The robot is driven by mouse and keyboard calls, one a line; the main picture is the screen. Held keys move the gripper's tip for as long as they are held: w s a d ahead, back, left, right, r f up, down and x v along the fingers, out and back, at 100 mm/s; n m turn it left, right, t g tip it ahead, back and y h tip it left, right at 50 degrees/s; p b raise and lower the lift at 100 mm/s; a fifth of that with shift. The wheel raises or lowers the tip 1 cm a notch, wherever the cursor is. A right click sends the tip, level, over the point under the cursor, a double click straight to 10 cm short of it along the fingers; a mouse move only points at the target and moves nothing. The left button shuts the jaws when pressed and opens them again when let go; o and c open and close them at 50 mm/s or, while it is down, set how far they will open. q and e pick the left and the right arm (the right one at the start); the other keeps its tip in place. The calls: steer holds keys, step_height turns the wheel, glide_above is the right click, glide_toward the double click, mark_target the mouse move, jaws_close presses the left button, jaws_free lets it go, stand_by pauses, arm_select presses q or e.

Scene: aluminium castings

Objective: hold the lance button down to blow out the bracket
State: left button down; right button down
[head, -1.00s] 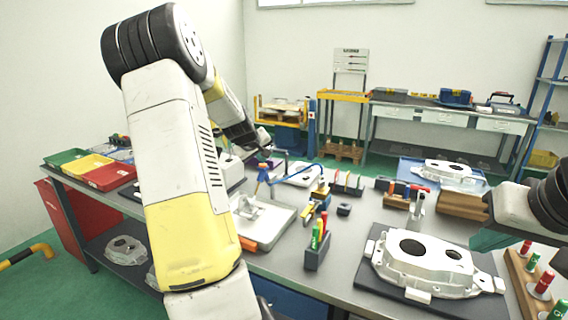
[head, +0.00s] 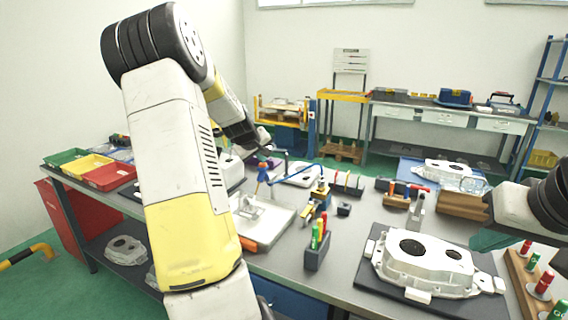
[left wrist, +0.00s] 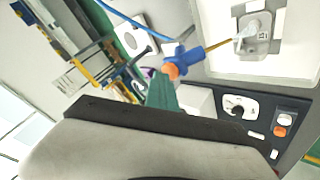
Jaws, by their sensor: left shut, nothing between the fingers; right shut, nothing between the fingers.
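The blue air lance (left wrist: 190,58) has an orange button (left wrist: 172,70) at its near end and a thin nozzle pointing at the grey bracket (left wrist: 254,44). The bracket lies on a pale tray (left wrist: 298,66). In the head view the lance (head: 262,176) stands above the tray (head: 265,236), beside the bracket (head: 249,208). My left gripper (left wrist: 163,90) is shut and empty, its green fingertips right at the orange button. I cannot tell whether they press it. My right gripper (head: 490,240) is shut and empty over the right of the bench, far from the lance.
A blue hose (head: 300,165) runs from the lance across the bench. A holder with coloured markers (head: 316,254) and a large casting (head: 425,262) on a dark mat stand to the right. Coloured bins (head: 108,176) are at the left. A control panel (left wrist: 262,118) shows in the wrist view.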

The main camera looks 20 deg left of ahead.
mark_target(262, 164)
arm_select(q)
steer(key=shift+r, duration=0.85)
steer(key=shift+r, duration=0.15)
steer(key=shift+r, duration=2.4)
